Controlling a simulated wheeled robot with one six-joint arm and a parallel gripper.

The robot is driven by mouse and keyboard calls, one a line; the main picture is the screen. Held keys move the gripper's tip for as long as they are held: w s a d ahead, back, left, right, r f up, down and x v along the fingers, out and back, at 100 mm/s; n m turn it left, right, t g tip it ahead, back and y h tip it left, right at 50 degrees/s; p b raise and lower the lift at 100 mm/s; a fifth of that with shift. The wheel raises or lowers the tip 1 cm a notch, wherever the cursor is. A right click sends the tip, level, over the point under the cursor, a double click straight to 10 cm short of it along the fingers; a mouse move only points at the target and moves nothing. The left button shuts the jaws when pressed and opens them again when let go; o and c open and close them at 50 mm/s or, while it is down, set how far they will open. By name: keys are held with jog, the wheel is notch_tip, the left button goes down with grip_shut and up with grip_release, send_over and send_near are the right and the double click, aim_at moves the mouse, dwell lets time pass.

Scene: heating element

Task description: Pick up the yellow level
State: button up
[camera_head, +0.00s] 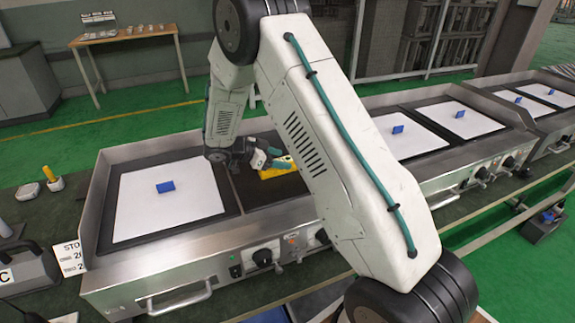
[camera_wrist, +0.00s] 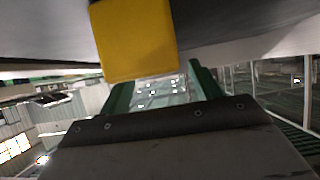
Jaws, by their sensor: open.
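The yellow level (camera_head: 278,168) lies on the dark heating plate, partly hidden by my arm in the head view. In the wrist view, a plain yellow face of it (camera_wrist: 135,40) fills the upper middle, close to the camera. My gripper (camera_head: 266,159) is beside the level's left end in the head view. Its two green fingers (camera_wrist: 163,85) are apart in the wrist view, with the yellow end near their tips. I cannot tell whether the fingers touch the level.
The steel heating unit (camera_head: 190,265) has raised rims around its plates. A white sheet with a blue block (camera_head: 166,187) lies to the left. More sheets with blue blocks (camera_head: 398,129) lie to the right. A wooden table (camera_head: 125,38) stands at the back.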

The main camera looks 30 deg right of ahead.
jog(key=shift+x, duration=1.1)
jog(key=c, duration=1.2)
jog(key=shift+c, duration=0.4)
jog(key=shift+r, duration=0.2)
